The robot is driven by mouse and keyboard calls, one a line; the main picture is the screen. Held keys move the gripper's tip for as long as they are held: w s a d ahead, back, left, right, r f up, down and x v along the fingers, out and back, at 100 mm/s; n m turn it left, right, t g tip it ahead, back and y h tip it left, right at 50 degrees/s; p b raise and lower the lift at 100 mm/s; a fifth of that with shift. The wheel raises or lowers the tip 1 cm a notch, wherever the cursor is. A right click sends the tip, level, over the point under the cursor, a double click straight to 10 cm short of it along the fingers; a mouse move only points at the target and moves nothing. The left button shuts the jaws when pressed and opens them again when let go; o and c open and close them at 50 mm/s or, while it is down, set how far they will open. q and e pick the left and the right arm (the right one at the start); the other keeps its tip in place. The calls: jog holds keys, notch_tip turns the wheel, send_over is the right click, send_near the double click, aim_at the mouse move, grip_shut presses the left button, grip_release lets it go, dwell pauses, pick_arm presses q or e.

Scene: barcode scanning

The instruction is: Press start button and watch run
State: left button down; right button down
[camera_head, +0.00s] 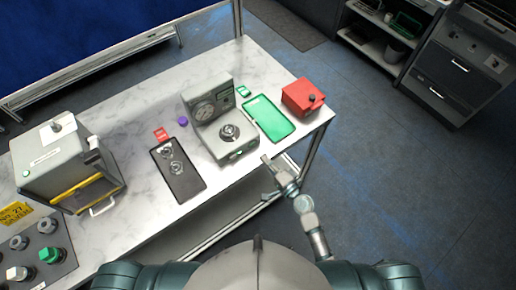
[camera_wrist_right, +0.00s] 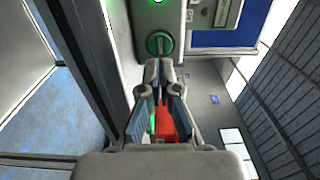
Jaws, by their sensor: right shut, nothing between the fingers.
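A grey testing machine (camera_head: 224,140) with a round gauge on its upright back and a round fixture on its base stands on the marble-topped table. In the right wrist view, a round green button or knob (camera_wrist_right: 159,43) sits on a grey panel, just beyond my fingertips. My right gripper (camera_head: 267,162) is just off the table's front edge, near the machine's front right corner. In the wrist view the right gripper (camera_wrist_right: 159,66) is shut and empty, pointing toward the green button; I cannot tell if they touch. My left gripper is not in view.
A green tray (camera_head: 268,119) and a red box (camera_head: 303,97) lie right of the machine. A black tray (camera_head: 178,170) with round parts lies left. A grey cabinet (camera_head: 50,160) and a dark rack (camera_head: 40,250) of knobs stand farther left. Open floor is at right.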

aim_at(254, 145)
jog(key=x, duration=0.5)
jog(key=shift+p, duration=0.3)
jog(key=shift+w, duration=0.25)
